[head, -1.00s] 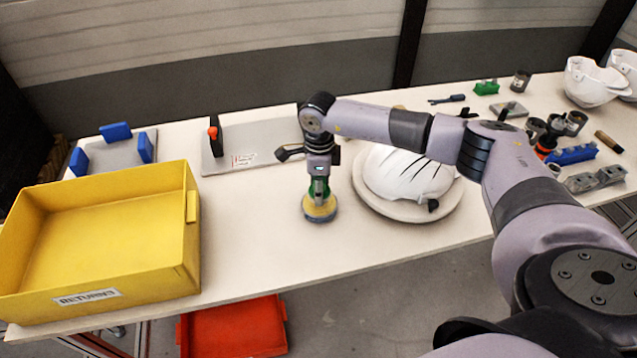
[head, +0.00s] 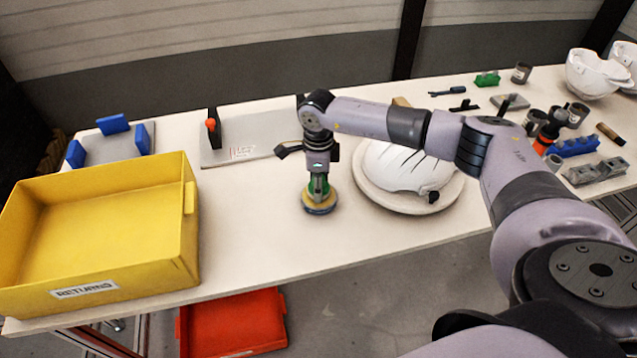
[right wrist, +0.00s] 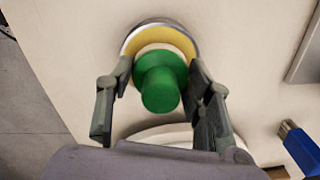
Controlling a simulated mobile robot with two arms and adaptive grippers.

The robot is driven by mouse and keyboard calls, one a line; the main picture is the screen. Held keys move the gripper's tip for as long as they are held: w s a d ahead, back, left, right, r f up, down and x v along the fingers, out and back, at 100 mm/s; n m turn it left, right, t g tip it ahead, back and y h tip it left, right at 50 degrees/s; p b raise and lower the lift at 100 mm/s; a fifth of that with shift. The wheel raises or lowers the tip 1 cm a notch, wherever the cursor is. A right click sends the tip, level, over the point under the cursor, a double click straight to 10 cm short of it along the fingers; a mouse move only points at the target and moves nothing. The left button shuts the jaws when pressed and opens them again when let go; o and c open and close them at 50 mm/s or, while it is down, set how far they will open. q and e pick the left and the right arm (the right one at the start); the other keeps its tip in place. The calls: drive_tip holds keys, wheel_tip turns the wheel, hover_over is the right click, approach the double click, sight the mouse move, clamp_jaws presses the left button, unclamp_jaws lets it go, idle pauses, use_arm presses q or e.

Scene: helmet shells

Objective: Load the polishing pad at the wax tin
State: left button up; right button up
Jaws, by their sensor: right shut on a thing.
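My right gripper (head: 319,182) points down and is shut on the green knob of the polishing pad (head: 318,186). In the right wrist view the fingers (right wrist: 160,75) sit on either side of the green knob (right wrist: 161,88). Below the knob is a yellow disc (right wrist: 176,38). A round grey-silver rim, which looks like the wax tin (head: 320,210), shows around and under the disc. It stands on the table left of the helmet. The disc looks seated on or in the tin, but I cannot tell how firmly they touch. My left gripper is out of view.
A white helmet shell (head: 395,170) lies on a round base (head: 440,205) close right of the tin. A yellow returns bin (head: 90,290) stands at left. Grey plates (head: 255,120) lie behind. A red bin (head: 235,325) is below the front edge. Small parts crowd the right.

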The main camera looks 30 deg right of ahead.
drive_tip(key=shift+f+b, duration=0.5)
drive_tip(key=shift+f, duration=0.05)
idle(1.4)
drive_tip(key=shift+r+p, duration=2.15)
drive_tip(key=shift+r, duration=1.4)
